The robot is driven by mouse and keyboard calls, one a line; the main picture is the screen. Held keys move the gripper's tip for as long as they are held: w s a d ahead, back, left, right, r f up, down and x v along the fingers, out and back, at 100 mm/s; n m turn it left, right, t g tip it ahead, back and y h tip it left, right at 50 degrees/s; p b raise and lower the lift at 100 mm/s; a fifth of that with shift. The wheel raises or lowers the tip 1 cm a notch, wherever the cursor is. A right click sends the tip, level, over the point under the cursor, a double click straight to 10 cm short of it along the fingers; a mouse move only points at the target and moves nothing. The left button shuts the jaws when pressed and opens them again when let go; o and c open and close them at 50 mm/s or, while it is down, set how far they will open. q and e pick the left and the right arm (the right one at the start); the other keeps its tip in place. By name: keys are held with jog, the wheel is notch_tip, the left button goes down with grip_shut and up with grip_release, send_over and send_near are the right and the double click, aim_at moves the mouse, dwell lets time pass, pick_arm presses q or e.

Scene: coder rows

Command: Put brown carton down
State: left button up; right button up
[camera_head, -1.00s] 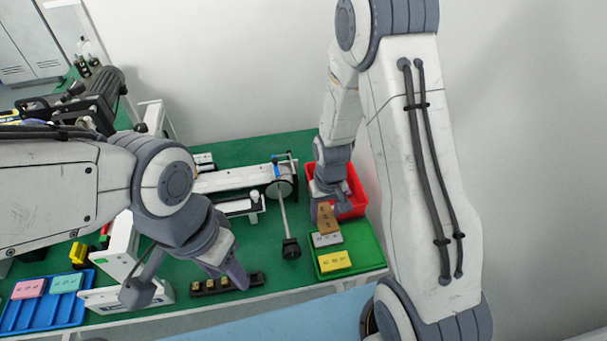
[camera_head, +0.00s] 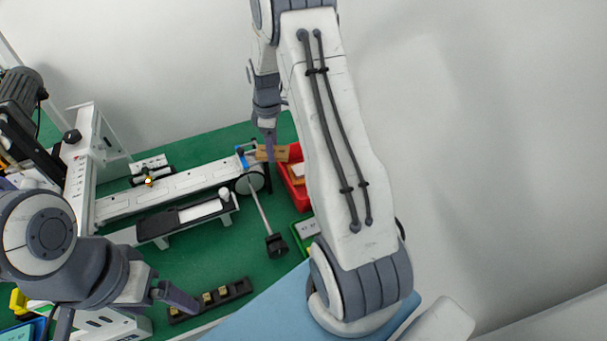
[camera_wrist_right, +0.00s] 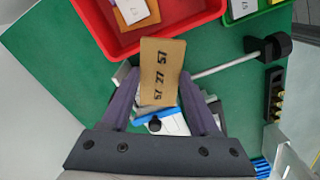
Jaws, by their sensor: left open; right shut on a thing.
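The brown carton (camera_head: 272,153) is held up in my right gripper (camera_head: 268,138), near the end of the white conveyor and just left of the red bin (camera_head: 294,190). In the right wrist view the carton (camera_wrist_right: 160,62) sits between the two fingers of the right gripper (camera_wrist_right: 160,95), its printed face towards the camera. The red bin (camera_wrist_right: 98,42) is beyond it at the top, and white machine parts lie below it. My left gripper (camera_head: 168,293) is open and empty at the lower left, over the front of the table.
The red bin holds a white and an orange carton (camera_wrist_right: 132,10). A green tray (camera_head: 301,240) lies in front of it, partly behind my right arm. The conveyor (camera_head: 175,187), a rod with a black end (camera_head: 275,245) and a black connector strip (camera_head: 210,300) stand on the green table (camera_head: 225,262).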

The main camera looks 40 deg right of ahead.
jog(key=s+d+f+n+b, duration=0.1)
jog(key=d+n+b, duration=0.4)
jog(key=d, duration=0.6)
jog(key=shift+n, duration=0.4)
notch_tip(320, 180, down, 10)
jog(key=shift+s+r+p, duration=0.1)
jog(key=shift+r+p, duration=0.05)
jog(key=shift+p, duration=1.05)
jog(key=shift+f+b, duration=0.4)
jog(key=shift+f, duration=0.25)
jog(key=o, duration=0.9)
